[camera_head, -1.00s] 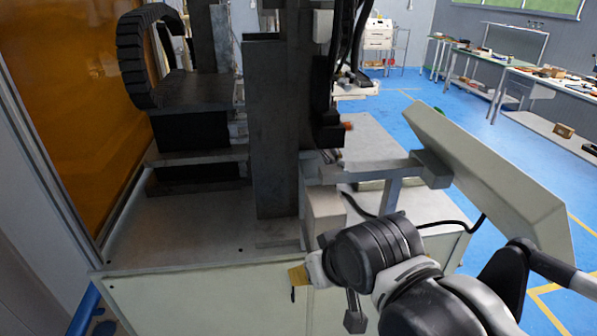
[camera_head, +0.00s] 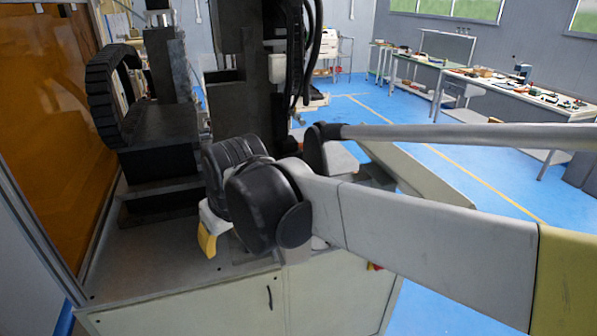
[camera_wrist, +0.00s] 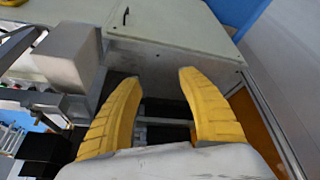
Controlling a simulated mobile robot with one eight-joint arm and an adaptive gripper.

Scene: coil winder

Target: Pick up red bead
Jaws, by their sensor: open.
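I cannot make out a red bead in either view. My gripper (camera_wrist: 158,76) shows in the wrist view as two yellow ridged fingers spread apart, with nothing between them. In the head view a yellow finger of my gripper (camera_head: 207,240) hangs at the left end of my arm, over the pale machine base (camera_head: 125,255). My arm hides part of the machine behind it.
The dark machine column (camera_head: 235,108) and a black cable chain (camera_head: 105,105) stand behind my gripper. An orange panel (camera_head: 45,120) closes the left side. A pale slanted panel (camera_head: 425,175) is behind my arm. Workbenches (camera_head: 490,85) stand far right, with open blue floor before them.

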